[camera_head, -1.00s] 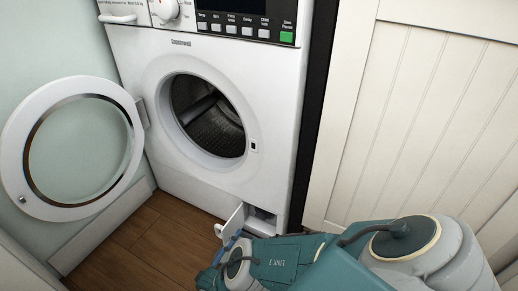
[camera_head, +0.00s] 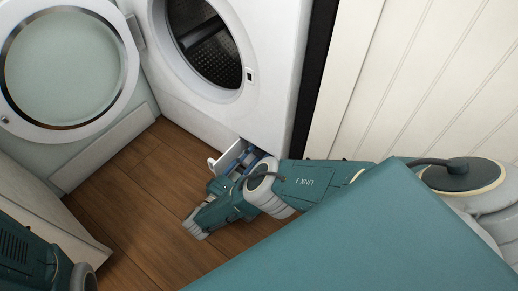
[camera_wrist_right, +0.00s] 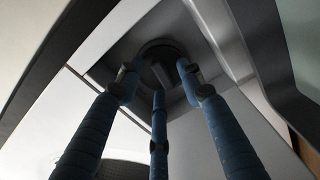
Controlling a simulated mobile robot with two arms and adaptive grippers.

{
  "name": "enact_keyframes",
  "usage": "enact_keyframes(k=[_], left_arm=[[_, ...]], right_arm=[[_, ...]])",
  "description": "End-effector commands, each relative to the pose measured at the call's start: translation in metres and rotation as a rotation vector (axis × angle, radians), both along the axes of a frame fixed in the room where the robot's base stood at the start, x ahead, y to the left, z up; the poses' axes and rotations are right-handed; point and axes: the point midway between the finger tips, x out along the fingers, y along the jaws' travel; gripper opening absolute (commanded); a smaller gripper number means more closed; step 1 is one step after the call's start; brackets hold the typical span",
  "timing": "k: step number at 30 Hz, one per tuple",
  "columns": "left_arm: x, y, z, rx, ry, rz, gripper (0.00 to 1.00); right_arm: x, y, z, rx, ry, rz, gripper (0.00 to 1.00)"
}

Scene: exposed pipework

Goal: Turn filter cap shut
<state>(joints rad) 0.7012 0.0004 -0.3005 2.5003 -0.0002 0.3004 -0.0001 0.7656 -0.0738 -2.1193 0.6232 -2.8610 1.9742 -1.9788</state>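The dark round filter cap (camera_wrist_right: 163,50) shows in the right wrist view, inside a recess at the bottom of the washing machine (camera_head: 200,110). In the head view my right arm hides the cap. My right gripper (camera_wrist_right: 158,84) has its three blue fingers spread, with the tips pointing at the cap from around it. I cannot tell whether they touch it. In the head view this gripper (camera_head: 256,160) is at the small hatch, mostly hidden by my arm. The white hatch flap (camera_head: 228,156) stands open beside it. My left gripper is not in view.
The round washer door (camera_head: 65,65) hangs open at the left. A white panelled cabinet (camera_head: 420,90) stands close on the right. The wooden floor (camera_head: 130,200) in front is clear. Part of my left arm shows at the lower left.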

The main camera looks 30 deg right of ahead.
Motion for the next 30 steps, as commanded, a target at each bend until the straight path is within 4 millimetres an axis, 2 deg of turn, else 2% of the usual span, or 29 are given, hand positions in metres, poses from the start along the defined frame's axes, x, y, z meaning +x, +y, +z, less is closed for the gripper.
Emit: enact_keyframes(k=[3, 8, 9, 16, 24, 30], left_arm=[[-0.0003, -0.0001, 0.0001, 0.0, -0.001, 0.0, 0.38], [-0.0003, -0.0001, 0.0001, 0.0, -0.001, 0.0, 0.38], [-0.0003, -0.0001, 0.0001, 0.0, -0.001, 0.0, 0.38], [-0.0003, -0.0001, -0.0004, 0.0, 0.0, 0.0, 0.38], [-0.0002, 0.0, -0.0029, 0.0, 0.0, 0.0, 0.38], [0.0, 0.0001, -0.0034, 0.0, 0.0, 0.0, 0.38]], right_arm=[[0.0, -0.0001, 0.0002, 0.0, 0.0, 0.0, 0.35], [-0.0001, -0.0003, 0.0001, 0.0, 0.0, -0.001, 0.04], [-0.0001, -0.0004, 0.0001, 0.0, 0.0, -0.001, 0.0], [-0.0002, -0.0004, -0.0002, 0.014, -0.034, 0.0, 0.0], [-0.0011, -0.0009, -0.0009, 0.108, -0.26, 0.001, 0.0], [-0.0021, -0.0017, -0.0011, 0.141, -0.342, -0.002, 0.0]])
